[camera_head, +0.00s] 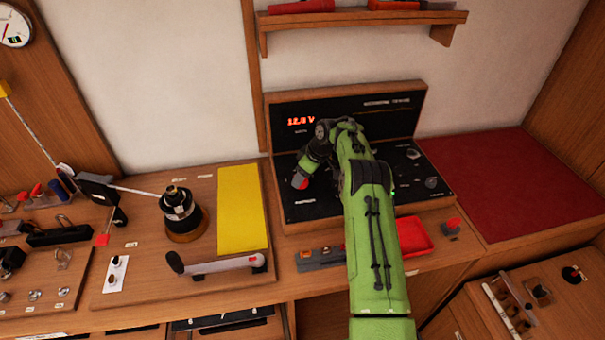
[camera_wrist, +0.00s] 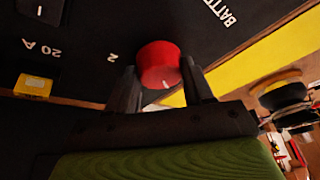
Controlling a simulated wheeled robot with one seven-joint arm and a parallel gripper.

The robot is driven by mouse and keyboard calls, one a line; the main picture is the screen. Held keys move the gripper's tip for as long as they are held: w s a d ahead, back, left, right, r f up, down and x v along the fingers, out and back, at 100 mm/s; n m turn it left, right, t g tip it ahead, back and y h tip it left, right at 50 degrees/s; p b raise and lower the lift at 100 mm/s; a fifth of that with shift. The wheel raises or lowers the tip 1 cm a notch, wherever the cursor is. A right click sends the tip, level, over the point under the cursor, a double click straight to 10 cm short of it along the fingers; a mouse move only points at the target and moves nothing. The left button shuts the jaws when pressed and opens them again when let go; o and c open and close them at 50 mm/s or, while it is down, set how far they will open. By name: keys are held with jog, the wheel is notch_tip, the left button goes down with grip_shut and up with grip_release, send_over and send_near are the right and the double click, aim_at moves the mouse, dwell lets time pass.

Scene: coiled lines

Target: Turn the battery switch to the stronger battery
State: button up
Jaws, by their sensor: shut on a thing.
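The battery switch is a round red knob (camera_wrist: 158,64) with a white pointer line on a black panel. In the wrist view my gripper (camera_wrist: 160,80) has one dark finger on each side of the knob and is shut on it. A white "2" mark lies left of the knob and "BATTE" lettering right of it. In the head view the red knob (camera_head: 300,181) shows at the panel's left, beside my gripper. The panel's display (camera_head: 301,121) reads about 12.8 V in red digits. My green arm hides the middle of the panel.
A yellow sheet (camera_head: 242,208) lies left of the panel, with a winch (camera_head: 182,210) beyond it. A red tray (camera_head: 413,237) stands right of my arm. A red cushion (camera_head: 515,180) fills the right. A shelf (camera_head: 360,18) hangs above.

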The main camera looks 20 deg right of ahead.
dwell(0.4)
jog(key=o, duration=1)
jog(key=shift+o, duration=0.2)
jog(key=shift+r, duration=0.1)
jog(key=p+v, duration=0.1)
jog(key=v, duration=1.4)
jog(key=shift+r, duration=0.25)
